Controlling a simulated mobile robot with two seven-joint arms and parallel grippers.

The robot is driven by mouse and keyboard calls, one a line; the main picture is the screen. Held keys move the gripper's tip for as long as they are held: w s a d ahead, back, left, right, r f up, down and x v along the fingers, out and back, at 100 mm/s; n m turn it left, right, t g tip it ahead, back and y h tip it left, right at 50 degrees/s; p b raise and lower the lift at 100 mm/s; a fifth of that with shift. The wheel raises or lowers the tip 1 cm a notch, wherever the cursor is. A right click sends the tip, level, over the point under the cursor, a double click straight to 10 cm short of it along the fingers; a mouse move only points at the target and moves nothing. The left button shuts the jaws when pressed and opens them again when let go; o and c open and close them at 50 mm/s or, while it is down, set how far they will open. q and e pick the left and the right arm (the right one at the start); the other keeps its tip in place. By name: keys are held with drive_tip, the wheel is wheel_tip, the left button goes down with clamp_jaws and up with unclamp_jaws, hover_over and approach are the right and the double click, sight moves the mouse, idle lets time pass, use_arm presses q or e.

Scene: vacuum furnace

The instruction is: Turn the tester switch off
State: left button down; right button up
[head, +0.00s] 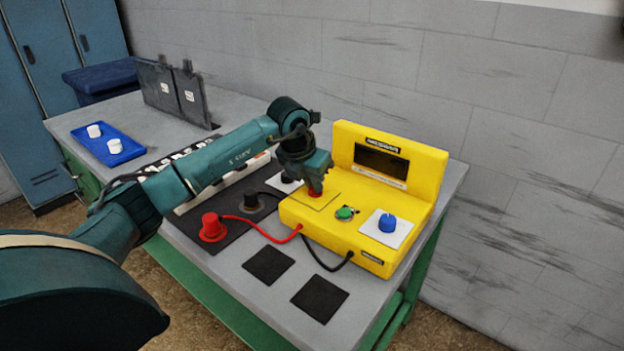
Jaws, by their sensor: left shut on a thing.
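The yellow tester (398,190) stands on the grey table, with a dark display on its raised back. My left gripper (315,190) points down at the tester's left top. It is shut on a small red part (315,194), of which only a little shows beneath the fingers; I take it to be the switch. Its on or off position cannot be told. A green button (345,213) and a blue knob (388,222) on a white plate sit to its right. My right gripper is not in view.
A red probe (212,228) and a black probe (250,199) stand on a dark mat, with leads running to the tester. Two dark squares (268,265) lie in front. A blue tray (108,143) with two white pieces and dark upright plates (174,93) are at left.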

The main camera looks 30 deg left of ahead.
use_arm(q)
drive_tip(key=n+y, duration=0.1)
drive_tip(key=n, duration=0.1)
drive_tip(key=n+y, duration=0.1)
drive_tip(key=n, duration=0.2)
drive_tip(key=shift+d, duration=0.2)
drive_tip(key=shift+n, duration=0.3)
drive_tip(key=c, duration=1.5)
unclamp_jaws()
drive_tip(key=shift+g, duration=0.3)
drive_tip(key=b+v, duration=0.1)
drive_tip(key=v, duration=1.2)
drive_tip(key=shift+d, duration=0.15)
drive_tip(key=shift+s, duration=0.1)
